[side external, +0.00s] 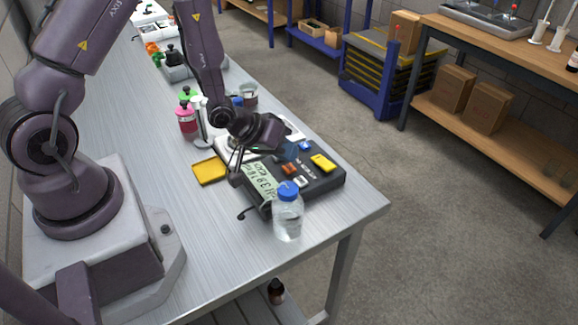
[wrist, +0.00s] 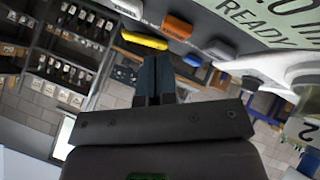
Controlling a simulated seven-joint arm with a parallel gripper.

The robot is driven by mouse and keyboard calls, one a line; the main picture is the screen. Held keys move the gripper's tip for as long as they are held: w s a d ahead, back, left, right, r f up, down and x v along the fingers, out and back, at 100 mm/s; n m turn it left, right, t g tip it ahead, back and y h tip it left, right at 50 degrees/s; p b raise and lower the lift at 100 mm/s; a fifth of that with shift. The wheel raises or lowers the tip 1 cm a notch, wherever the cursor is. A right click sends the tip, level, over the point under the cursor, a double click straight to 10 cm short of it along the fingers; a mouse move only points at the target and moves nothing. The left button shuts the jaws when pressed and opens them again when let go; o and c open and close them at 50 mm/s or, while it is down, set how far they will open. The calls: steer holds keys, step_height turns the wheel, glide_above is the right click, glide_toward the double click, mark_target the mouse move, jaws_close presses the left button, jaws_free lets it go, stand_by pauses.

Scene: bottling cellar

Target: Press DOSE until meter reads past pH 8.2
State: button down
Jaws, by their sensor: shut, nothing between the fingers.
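The dark meter unit (side external: 322,181) lies on the steel bench. Its pale display (side external: 260,184) is too small to read fully; in the wrist view the display (wrist: 262,25) shows "READY" and is cut off. The panel carries a yellow button (side external: 322,162), an orange button (side external: 289,169), a blue button (side external: 305,146) and a white button (side external: 301,182). The wrist view shows the yellow button (wrist: 144,41) and orange button (wrist: 177,26). No DOSE label is legible. My gripper (wrist: 154,62) is shut and empty, its tips over the panel near the buttons, contact unclear.
A clear bottle with a blue cap (side external: 288,215) stands at the meter's front side. A yellow tray (side external: 209,171) and a pink bottle (side external: 186,122) are to the left. Shelving and a side table stand across the floor.

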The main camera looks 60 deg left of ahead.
mark_target(285, 166)
steer(key=shift+r, duration=2.5)
steer(key=shift+s+a+f+m+g, duration=0.1)
steer(key=shift+s+f+m+g, duration=0.15)
steer(key=shift+f+m+g, duration=0.05)
steer(key=s, duration=0.1)
steer(key=s+a+f+g+y, duration=0.1)
steer(key=s+g, duration=0.1)
steer(key=shift+a+f+m, duration=0.4)
steer(key=s+d+r+m, duration=0.1)
steer(key=s+r, duration=0.4)
steer(key=r, duration=0.3)
steer(key=s+d+r+m+y, duration=0.1)
steer(key=s+d+r, duration=0.1)
steer(key=s+r, duration=0.3)
steer(key=s+d+r+m, duration=0.1)
steer(key=s+r, duration=0.3)
steer(key=r, duration=0.8)
steer(key=shift+s+d+r+m+g+y, duration=0.2)
steer(key=shift+s+r+m+g+y, duration=0.1)
steer(key=shift+s+r+m+y, duration=0.15)
